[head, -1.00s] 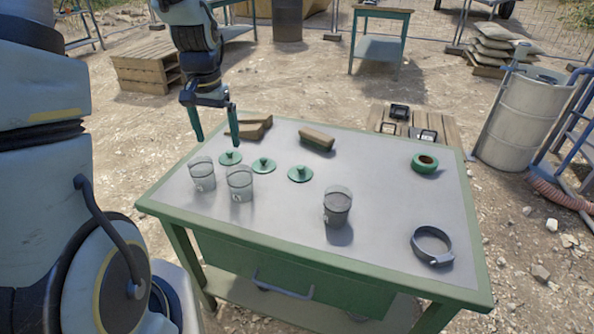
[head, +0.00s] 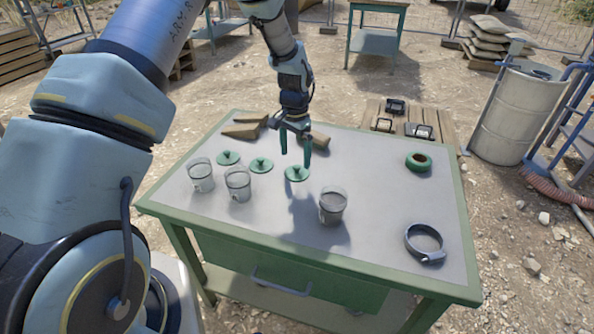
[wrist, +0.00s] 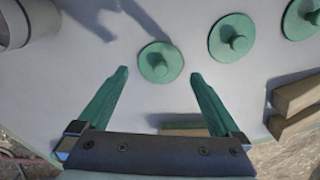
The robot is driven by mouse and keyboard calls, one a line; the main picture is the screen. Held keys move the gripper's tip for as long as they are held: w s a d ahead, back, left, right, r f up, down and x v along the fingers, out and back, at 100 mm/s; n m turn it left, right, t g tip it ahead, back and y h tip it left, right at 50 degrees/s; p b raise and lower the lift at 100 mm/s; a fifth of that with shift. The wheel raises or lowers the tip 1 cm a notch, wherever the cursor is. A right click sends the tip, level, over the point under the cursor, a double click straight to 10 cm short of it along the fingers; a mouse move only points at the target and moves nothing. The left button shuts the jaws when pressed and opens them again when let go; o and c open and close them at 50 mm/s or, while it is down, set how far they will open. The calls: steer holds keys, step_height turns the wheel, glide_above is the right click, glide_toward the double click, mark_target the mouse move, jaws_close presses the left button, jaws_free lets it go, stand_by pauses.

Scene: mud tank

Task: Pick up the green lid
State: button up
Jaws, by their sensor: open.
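Several green lids with knobs lie in a row on the grey tabletop (head: 400,225). The right lid (head: 297,173) is just below my gripper (head: 295,158) in the head view. The middle lid (head: 261,165) and left lid (head: 228,158) lie to its left. In the wrist view the nearest lid (wrist: 160,62) sits just ahead of and between my gripper's open fingertips (wrist: 160,75), and the other lids (wrist: 232,37) (wrist: 302,18) are to the right. The fingers are open and empty, above the table.
Clear cups (head: 201,176) (head: 238,184) and a darker-filled cup (head: 332,205) stand in front of the lids. Brown blocks (head: 245,128) lie at the back. A green tape roll (head: 418,162) and a dark ring clamp (head: 424,243) are on the right. The tabletop's centre right is clear.

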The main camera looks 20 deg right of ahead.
mark_target(295, 167)
steer(key=shift+w+f+p, duration=0.1)
steer(key=shift+f+p, duration=1.05)
steer(key=shift+f, duration=1.55)
steer(key=c, duration=0.9)
steer(key=shift+c, duration=0.2)
